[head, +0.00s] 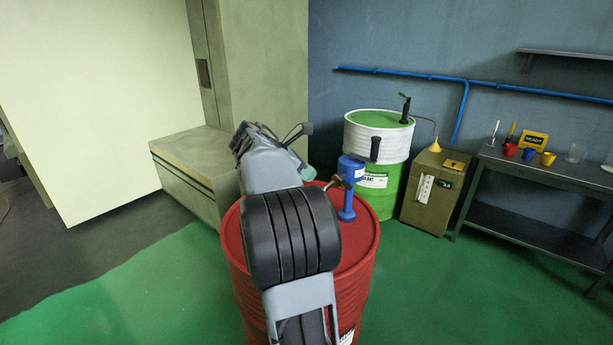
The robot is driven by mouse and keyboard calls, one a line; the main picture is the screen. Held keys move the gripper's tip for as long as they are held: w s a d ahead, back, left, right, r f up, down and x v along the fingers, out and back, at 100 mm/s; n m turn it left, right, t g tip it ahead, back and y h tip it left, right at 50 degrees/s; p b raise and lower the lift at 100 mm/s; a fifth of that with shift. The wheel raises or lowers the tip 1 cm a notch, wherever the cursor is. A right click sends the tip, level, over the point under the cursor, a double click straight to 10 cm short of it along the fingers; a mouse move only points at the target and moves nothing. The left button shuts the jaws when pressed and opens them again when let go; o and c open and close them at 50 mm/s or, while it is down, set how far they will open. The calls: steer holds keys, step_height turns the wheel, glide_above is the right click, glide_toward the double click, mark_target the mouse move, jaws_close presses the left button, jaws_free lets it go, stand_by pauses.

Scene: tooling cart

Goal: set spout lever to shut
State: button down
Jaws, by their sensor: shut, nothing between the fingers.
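A blue pump (348,190) stands on top of a red drum (355,258), with a black handle (375,149) beside its top. A brass-coloured spout (335,184) comes off the pump's left side toward my wrist. I cannot make out the spout lever or its position. My arm reaches over the drum from the front and covers much of its left and middle top. A teal part shows at the arm's far end, just left of the spout, but I cannot tell what it is. The fingers of my gripper are hidden behind the arm.
A green and white drum (385,150) with a hand pump stands behind. An olive box (432,190) is right of it. A grey bench (545,172) carries cups and a yellow READY sign (534,140). A beige cabinet base (190,165) stands left. Green floor is open right and front-left.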

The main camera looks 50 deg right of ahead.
mark_target(343, 181)
steer(key=shift+s+d+r+x, duration=0.1)
steer(key=shift+d+r+x, duration=0.1)
steer(key=shift+x, duration=1.55)
steer(key=shift+s+d+r+x, duration=0.1)
steer(key=shift+r+x, duration=0.15)
steer(key=shift+x, duration=1.5)
steer(key=shift+s+d+r+x, duration=0.1)
steer(key=shift+r+x, duration=0.1)
steer(key=shift+x, duration=1.55)
